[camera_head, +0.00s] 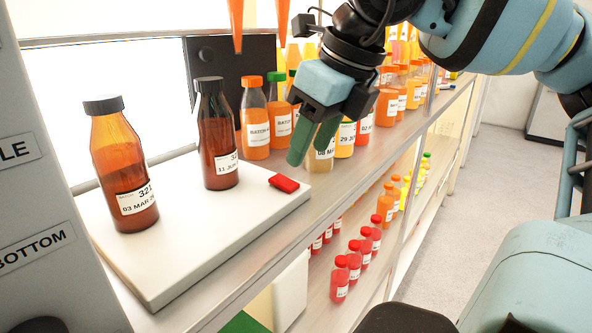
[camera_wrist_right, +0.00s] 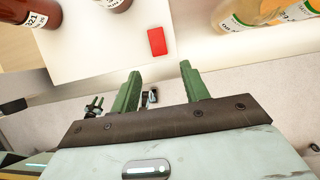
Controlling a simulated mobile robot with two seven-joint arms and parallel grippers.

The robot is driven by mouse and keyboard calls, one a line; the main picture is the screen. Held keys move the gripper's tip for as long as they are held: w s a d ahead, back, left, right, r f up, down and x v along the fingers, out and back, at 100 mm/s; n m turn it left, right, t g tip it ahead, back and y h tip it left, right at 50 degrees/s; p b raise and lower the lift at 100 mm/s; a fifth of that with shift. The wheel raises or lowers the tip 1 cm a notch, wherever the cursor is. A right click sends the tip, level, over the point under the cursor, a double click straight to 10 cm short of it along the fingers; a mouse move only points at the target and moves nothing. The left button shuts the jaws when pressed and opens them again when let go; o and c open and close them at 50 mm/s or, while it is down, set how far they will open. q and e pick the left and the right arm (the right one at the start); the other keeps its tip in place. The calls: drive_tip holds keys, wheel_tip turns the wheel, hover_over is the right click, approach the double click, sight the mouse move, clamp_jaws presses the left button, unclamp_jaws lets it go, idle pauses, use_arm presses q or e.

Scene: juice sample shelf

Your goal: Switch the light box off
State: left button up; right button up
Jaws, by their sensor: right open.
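The light box has a pale base (camera_head: 220,240) and a bright white back panel (camera_head: 105,85), which is glowing. Its red switch (camera_head: 284,183) sits near the base's right corner.
Two brown bottles, one left (camera_head: 122,165) and one right (camera_head: 217,135), stand on the base. Orange juice bottles (camera_head: 255,120) stand close behind the switch. Small red bottles (camera_head: 340,280) fill a lower shelf. The floor (camera_head: 465,170) to the right is open.

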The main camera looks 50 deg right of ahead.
sight(291, 184)
drive_tip(key=x, duration=0.6)
drive_tip(key=shift+w, duration=0.1)
use_arm(q)
drive_tip(key=shift+w+r, duration=0.4)
drive_tip(key=shift+w, duration=0.4)
